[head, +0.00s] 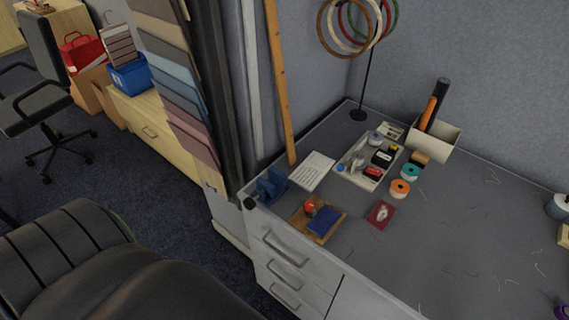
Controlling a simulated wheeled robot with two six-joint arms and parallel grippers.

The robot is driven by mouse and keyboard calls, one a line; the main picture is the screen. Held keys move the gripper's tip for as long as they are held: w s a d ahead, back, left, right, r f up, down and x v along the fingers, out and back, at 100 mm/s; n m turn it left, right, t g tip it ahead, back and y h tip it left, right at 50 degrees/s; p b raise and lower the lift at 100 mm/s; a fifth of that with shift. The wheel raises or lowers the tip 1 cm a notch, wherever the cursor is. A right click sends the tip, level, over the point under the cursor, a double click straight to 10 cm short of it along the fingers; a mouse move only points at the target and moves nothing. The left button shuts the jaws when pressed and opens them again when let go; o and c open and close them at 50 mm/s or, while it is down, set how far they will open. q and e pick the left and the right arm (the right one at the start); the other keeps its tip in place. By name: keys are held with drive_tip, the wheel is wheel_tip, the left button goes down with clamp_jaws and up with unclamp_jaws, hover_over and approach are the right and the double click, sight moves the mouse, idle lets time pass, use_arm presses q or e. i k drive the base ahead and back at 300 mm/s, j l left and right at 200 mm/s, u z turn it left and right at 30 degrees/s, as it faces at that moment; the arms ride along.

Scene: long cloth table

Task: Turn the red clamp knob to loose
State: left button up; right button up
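A small round red knob (309,206) stands on a brown wooden board (300,221) near the front left corner of the grey worktop. A dark blue block (323,220) lies on the same board, just right of the knob. The knob is too small to tell which way it is turned or any mark on it. Neither of my grippers shows in the head view, and nothing is seen touching the knob.
A blue holder (271,185) stands left of the board, with a white sheet (315,170) behind it. A dark red dish (380,214) and a tray (344,164) of small items sit nearby. A black padded seat (120,270) fills the lower left. The worktop's right middle is mostly clear.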

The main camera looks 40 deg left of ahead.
sight(311, 211)
drive_tip(key=u, duration=0.75)
drive_tip(key=k+j+z, duration=0.2)
drive_tip(key=j+z, duration=0.2)
drive_tip(key=j, duration=0.25)
drive_tip(key=i+j+z, duration=0.45)
drive_tip(key=j, duration=0.2)
drive_tip(key=k+l, duration=0.05)
drive_tip(key=k, duration=0.05)
